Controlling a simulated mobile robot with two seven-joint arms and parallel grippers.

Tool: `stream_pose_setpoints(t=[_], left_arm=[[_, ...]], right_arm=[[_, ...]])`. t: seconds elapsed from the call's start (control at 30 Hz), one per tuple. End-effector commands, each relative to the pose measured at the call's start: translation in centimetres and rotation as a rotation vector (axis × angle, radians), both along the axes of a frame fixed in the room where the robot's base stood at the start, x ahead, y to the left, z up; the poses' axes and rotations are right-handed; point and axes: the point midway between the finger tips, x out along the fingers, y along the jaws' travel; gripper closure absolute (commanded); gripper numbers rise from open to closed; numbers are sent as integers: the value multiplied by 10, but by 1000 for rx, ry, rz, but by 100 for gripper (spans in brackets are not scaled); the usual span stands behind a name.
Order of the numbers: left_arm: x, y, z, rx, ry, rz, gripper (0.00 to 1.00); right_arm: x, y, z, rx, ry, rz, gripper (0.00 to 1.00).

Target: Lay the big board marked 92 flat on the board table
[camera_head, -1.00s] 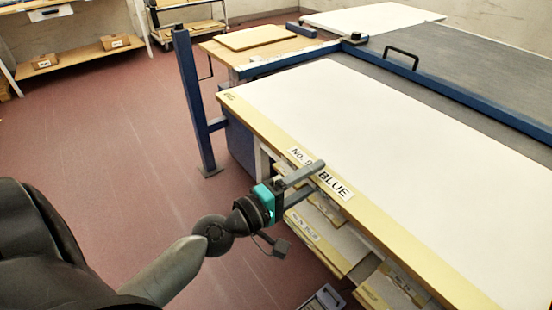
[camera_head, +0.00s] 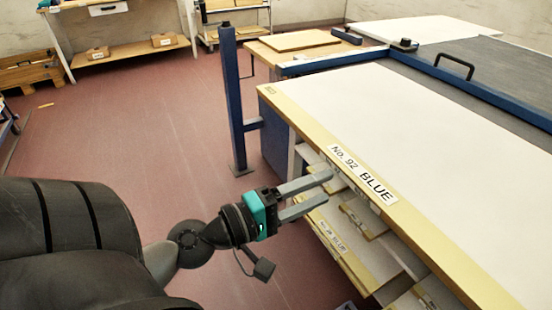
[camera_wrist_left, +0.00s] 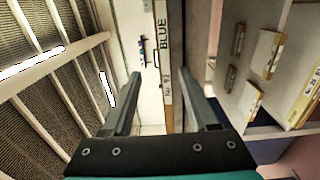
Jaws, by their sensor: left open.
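The big board (camera_head: 410,130) is white with a yellow front strip and a label reading No. 92 BLUE (camera_head: 361,173). It lies flat at table height in the head view; most of what bears it is hidden beneath. My left gripper (camera_head: 329,187) is open and empty in front of the labelled edge, a little below it and apart from it. In the left wrist view the label (camera_wrist_left: 164,60) shows between the two spread fingers (camera_wrist_left: 160,75), beyond their tips. My right gripper is in neither view.
Smaller labelled boards (camera_head: 335,242) sit on shelves below the big board, close to my left fingers. A blue post (camera_head: 234,110) stands left of it. A blue rail (camera_head: 490,92) and black handle (camera_head: 455,62) lie behind. Red floor (camera_head: 130,150) is clear at left.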

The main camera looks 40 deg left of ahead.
Motion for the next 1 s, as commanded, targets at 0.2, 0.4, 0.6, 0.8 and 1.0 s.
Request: stream_pose_setpoints(t=[0.2,0.4,0.6,0.8,1.0], left_arm=[[-12,5,-2,-3,-1,2,41],[-23,8,-1,0,-3,2,41],[-45,17,0,-4,-4,8,41],[-61,23,2,-3,-6,6,41],[-69,25,3,-2,-11,3,41]], right_arm=[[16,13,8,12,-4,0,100],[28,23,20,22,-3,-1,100],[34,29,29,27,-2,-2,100],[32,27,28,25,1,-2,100],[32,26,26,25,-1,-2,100]])
